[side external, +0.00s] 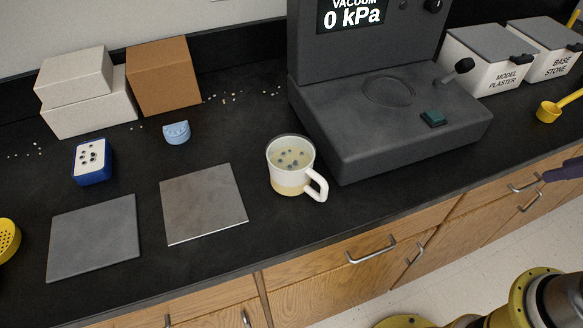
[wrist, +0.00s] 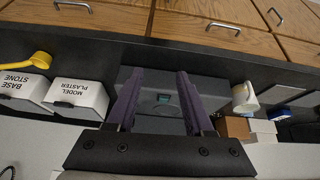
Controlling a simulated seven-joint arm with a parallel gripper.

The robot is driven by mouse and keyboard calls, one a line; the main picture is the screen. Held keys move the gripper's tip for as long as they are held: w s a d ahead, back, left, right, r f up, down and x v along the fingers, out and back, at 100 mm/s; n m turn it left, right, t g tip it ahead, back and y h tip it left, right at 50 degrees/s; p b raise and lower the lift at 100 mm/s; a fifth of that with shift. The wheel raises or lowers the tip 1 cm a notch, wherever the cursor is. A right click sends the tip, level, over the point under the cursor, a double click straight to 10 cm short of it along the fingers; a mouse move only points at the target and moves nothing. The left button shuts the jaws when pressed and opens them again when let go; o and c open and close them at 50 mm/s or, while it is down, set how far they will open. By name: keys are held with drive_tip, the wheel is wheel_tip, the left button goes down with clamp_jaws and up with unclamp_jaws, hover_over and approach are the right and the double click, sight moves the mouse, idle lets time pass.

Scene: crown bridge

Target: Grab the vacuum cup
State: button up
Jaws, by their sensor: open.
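The vacuum cup (side external: 284,183) is a white mug with a handle, standing upright on the black counter. It holds a pale yellowish filling with several dark spots on top. Its handle points to the lower right in the side view. It also shows in the wrist view (wrist: 241,97), right of my fingers. My gripper (wrist: 160,74) has two purple fingers, spread apart with nothing between them. In the side view only a purple finger part shows at the right edge, far from the cup.
A dark vacuum machine (side external: 395,120) reading 0 kPa stands right of the cup. Left are two grey plates (side external: 203,203), a blue container (side external: 92,175), a light-blue piece (side external: 176,133) and boxes (side external: 163,78). Plaster bins (side external: 487,68) and a yellow scoop (side external: 548,112) are right.

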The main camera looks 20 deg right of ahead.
drive_tip(key=w+a+r+n+y, duration=0.2)
drive_tip(key=w+a+r+n, duration=0.2)
drive_tip(key=w+r+n, duration=0.45)
drive_tip(key=n+g+y, duration=0.2)
drive_tip(key=n+g, duration=0.5)
drive_tip(key=n, duration=0.7)
hover_over(326, 194)
drive_tip(key=w+d, duration=0.4)
drive_tip(key=d, duration=0.3)
wheel_tip(326, 194, down, 8)
drive_tip(key=f, duration=0.1)
drive_tip(key=shift+g, duration=0.3)
drive_tip(key=x, duration=0.5)
drive_tip(key=a+x, duration=0.1)
drive_tip(key=x, duration=0.4)
drive_tip(key=shift+s+a, duration=0.1)
drive_tip(key=shift+x, duration=3)
drive_tip(key=shift+s, duration=0.1)
